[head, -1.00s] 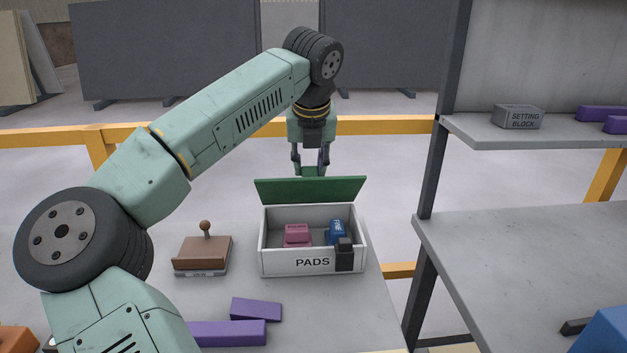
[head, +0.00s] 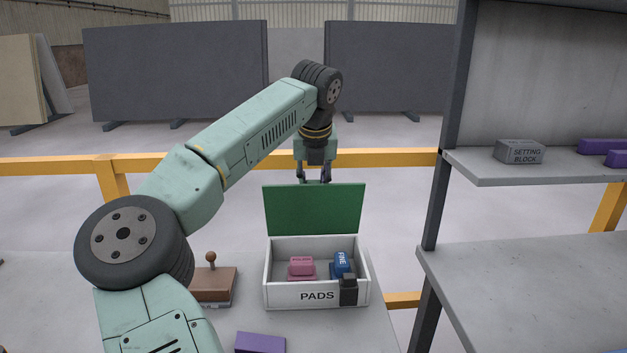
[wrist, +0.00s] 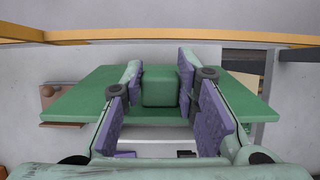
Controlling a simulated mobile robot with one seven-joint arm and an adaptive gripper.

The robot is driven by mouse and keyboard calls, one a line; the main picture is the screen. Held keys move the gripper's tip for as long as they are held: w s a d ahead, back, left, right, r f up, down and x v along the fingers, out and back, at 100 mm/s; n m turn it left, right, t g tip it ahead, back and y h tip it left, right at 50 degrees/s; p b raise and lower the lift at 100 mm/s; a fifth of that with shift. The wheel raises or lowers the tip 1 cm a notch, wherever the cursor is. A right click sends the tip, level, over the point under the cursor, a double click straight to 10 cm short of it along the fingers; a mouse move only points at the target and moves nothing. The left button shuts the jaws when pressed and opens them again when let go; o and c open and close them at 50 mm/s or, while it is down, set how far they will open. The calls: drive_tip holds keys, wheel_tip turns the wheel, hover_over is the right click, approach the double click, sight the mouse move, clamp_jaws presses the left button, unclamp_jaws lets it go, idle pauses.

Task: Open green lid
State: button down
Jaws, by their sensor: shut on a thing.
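The green lid (head: 314,209) stands raised, close to upright, along the back edge of the white box (head: 283,296) marked PADS. Its inner face shows in the head view, and it spans the middle of the wrist view (wrist: 82,97). A green block-like handle (wrist: 160,87) on the lid sits between the purple pads of my gripper (wrist: 160,100). My gripper is shut on this handle. In the head view my gripper (head: 313,179) is at the lid's top edge, its fingertips partly hidden behind the lid.
Inside the open box are a pink pad (head: 301,266) and a blue pad (head: 342,263). A black piece (head: 348,291) is at the box's front right. A brown stamp (head: 216,284) stands left, partly behind my arm. A purple block (head: 260,343) lies in front. A shelf (head: 520,270) stands right.

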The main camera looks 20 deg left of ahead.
drive_tip(key=c, duration=1.2)
unclamp_jaws()
drive_tip(key=shift+c, duration=0.2)
drive_tip(key=shift+f, duration=0.1)
drive_tip(key=v, duration=1.2)
